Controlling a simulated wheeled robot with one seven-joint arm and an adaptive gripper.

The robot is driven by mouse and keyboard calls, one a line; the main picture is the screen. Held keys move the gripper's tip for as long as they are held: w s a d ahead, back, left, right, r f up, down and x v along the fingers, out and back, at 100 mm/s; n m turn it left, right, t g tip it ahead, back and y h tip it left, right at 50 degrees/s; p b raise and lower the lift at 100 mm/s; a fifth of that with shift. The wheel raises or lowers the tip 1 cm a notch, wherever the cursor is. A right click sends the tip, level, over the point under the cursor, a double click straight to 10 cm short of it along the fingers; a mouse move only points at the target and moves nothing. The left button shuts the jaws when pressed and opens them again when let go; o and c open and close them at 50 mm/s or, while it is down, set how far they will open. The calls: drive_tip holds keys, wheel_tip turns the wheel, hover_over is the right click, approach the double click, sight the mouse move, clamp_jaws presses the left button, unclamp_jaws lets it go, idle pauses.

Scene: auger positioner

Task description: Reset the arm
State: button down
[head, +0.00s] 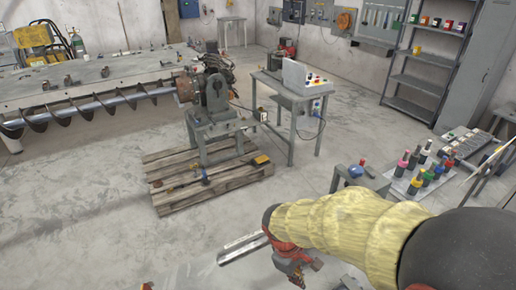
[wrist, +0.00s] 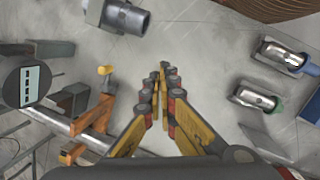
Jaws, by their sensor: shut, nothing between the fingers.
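My arm reaches in from the lower right of the head view, wrapped in a pale yellow ribbed sleeve.
The auger (head: 85,105) lies along a long table at left, held by a positioner (head: 213,95) above a wooden pallet (head: 205,178). A control table (head: 291,98) stands behind. Bottles crowd a right-hand table. Metal fittings (wrist: 258,97) and an orange clamp (wrist: 98,115) flank my gripper.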

drive_tip(key=s+d+r+m+t+y, duration=0.1)
drive_tip(key=s+d+r+m+t, duration=0.1)
drive_tip(key=r, duration=0.5)
drive_tip(key=s+d+r+m+t+y, duration=0.1)
drive_tip(key=s+d+r+m+t, duration=0.1)
drive_tip(key=s+r+m, duration=0.3)
drive_tip(key=s+d+r+m+t+y, duration=0.1)
drive_tip(key=s+d+r+m+t, duration=0.1)
drive_tip(key=r, duration=0.7)
drive_tip(key=shift+s+d+r+m, duration=0.2)
drive_tip(key=shift+s+d+m, duration=0.4)
drive_tip(key=shift+s+m, duration=0.15)
